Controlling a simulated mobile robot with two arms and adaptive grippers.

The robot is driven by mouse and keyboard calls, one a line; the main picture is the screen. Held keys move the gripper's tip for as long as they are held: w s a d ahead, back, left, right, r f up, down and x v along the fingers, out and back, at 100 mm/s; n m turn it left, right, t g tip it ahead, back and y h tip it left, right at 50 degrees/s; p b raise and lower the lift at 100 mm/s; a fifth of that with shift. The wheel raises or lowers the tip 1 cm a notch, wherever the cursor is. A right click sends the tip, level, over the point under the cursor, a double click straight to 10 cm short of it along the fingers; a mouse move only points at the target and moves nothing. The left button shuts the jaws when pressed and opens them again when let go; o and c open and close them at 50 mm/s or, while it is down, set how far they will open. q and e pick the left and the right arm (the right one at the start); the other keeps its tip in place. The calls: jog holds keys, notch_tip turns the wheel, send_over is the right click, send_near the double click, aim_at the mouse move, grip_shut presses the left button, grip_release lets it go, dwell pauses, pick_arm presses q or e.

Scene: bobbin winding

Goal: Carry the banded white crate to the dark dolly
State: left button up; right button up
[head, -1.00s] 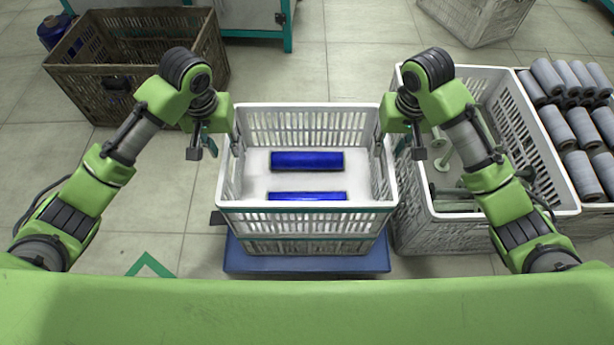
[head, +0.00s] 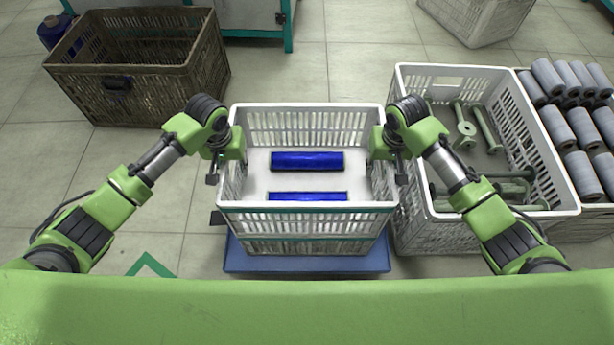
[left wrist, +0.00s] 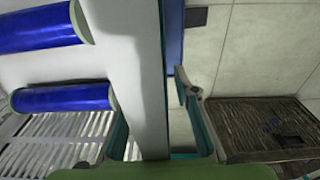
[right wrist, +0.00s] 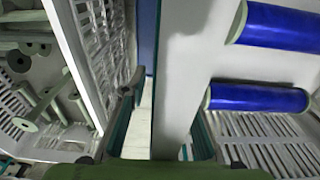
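The white crate (head: 308,220) with a green band stands on a blue platform (head: 306,263) in the middle of the head view. Two blue bobbins lie inside it. My left gripper (head: 225,170) is at its left side wall, with fingers on both sides of the rim (left wrist: 146,70) and a gap outside. My right gripper (head: 390,170) straddles its right side wall (right wrist: 182,70) the same way, with a gap on the outer side. Both look open. I cannot make out a dark dolly in these views.
A brown crate (head: 120,95) stands at the back left. A white crate (head: 480,200) with greenish spools stands close on the right, with grey rolls (head: 570,130) beyond it. A green floor marking (head: 150,264) lies front left.

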pick_arm(q)
grip_shut()
pick_arm(e)
grip_shut()
